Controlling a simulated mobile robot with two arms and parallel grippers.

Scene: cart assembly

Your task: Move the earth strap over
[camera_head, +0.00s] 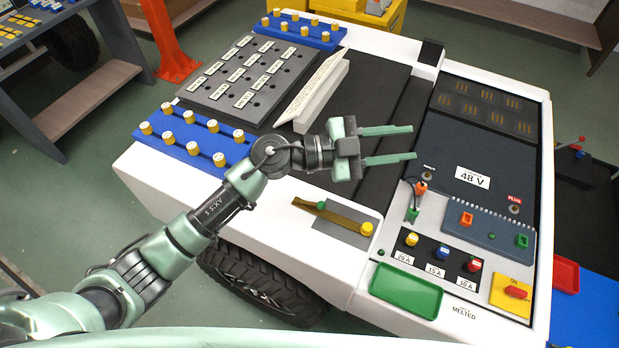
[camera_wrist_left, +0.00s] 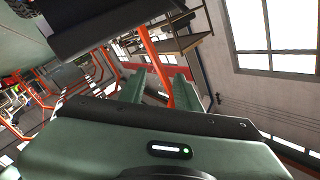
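A flat brass-coloured strip, which looks like the earth strap (camera_head: 337,214), lies on the white cart top at its near side. It has a green knob (camera_head: 320,206) toward its left end and a yellow knob (camera_head: 366,228) at its right end, over a dark grey plate (camera_head: 345,232). My left gripper (camera_head: 414,143) is open and empty above the cart, farther back than the strip and to its right. Its two fingers also show apart in the left wrist view (camera_wrist_left: 160,85), with only distant background between them. My right gripper is not in view.
Right of the strip are an orange and green connector (camera_head: 417,201), several coloured fuse knobs (camera_head: 442,252), a green tray (camera_head: 406,291) and a yellow switch block (camera_head: 511,297). Blue racks of yellow-topped pegs (camera_head: 195,140) and a tilted white sign (camera_head: 312,92) stand behind left.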

